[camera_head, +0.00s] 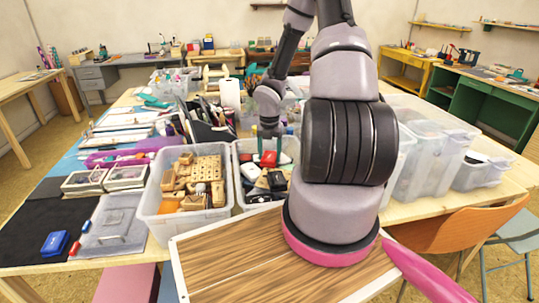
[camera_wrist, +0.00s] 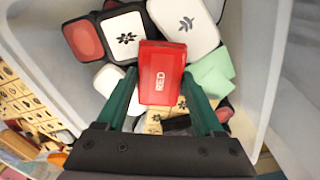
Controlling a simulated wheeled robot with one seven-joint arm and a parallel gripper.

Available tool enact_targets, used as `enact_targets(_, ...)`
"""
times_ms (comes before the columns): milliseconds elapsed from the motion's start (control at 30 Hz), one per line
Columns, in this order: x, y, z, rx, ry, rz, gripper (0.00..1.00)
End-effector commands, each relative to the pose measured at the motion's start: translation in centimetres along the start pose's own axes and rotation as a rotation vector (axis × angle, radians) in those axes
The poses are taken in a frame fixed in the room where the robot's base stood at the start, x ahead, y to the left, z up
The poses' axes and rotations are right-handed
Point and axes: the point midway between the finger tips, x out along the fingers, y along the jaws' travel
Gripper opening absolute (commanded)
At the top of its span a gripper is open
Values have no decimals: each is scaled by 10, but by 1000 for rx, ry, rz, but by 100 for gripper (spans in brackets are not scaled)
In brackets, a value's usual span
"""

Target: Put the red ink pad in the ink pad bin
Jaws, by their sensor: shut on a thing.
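The red ink pad (camera_wrist: 162,75) is a small red box with the word RED on it. In the wrist view it sits between the two green fingers of my gripper (camera_wrist: 160,85), which are shut on it. In the head view the red pad (camera_head: 268,159) hangs below my gripper (camera_head: 268,137), over the clear plastic ink pad bin (camera_head: 237,178). In the wrist view the bin's pale wall (camera_wrist: 252,62) surrounds the pad. My arm hides part of the bin's right side in the head view.
The bin holds several pads, including a white one with a leaf mark (camera_wrist: 186,22) and a pinkish-red one (camera_wrist: 84,40). A bin of wooden stamps (camera_head: 153,200) stands to its left. A blue pad (camera_head: 55,243) lies on the dark mat at the far left.

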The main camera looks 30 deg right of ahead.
Motion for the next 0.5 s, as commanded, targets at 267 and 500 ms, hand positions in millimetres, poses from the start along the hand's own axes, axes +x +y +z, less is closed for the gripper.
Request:
enact_targets(267, 2, 0, 0, 0, 0, 0, 99)
enact_targets(500, 2, 0, 0, 1, 0, 0, 99)
